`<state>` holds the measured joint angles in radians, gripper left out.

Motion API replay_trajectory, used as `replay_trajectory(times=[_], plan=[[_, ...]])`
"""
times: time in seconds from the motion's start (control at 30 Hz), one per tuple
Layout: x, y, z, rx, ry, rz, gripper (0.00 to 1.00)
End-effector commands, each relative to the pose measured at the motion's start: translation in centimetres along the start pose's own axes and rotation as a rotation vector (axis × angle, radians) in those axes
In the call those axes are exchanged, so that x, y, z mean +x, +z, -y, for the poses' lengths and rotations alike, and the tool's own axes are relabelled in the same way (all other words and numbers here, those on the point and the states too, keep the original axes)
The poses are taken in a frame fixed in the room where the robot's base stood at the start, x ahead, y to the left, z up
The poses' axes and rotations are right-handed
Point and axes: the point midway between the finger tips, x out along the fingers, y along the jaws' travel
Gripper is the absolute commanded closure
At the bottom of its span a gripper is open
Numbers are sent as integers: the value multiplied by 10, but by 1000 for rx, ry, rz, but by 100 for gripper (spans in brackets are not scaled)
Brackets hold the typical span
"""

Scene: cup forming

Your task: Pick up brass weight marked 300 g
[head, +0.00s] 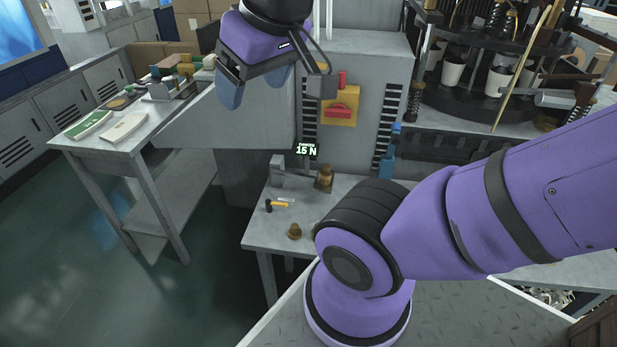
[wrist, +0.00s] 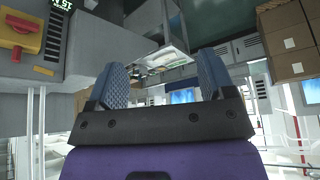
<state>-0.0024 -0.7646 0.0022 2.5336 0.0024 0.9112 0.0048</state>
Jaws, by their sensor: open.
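Two brass weights stand on the grey bench (head: 262,237) in the head view. The larger brass weight (head: 324,179) is farther back, near the machine, and the smaller brass weight (head: 294,232) is nearer the front edge. Their markings are too small to read, so I cannot tell which is the 300 g one.
A display (head: 306,150) reads 15 N. My arm hides the bench's right part. A side table (head: 110,145) with booklets and blocks stands left; a machine with cups (head: 497,82) stands right.

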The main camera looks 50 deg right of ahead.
Motion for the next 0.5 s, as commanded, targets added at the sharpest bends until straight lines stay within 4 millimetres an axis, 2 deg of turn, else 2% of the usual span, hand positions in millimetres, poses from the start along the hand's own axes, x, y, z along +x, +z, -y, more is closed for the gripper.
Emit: replay_trajectory(times=[0.5], plan=[[15,-17,-14,25,54,12,24]])
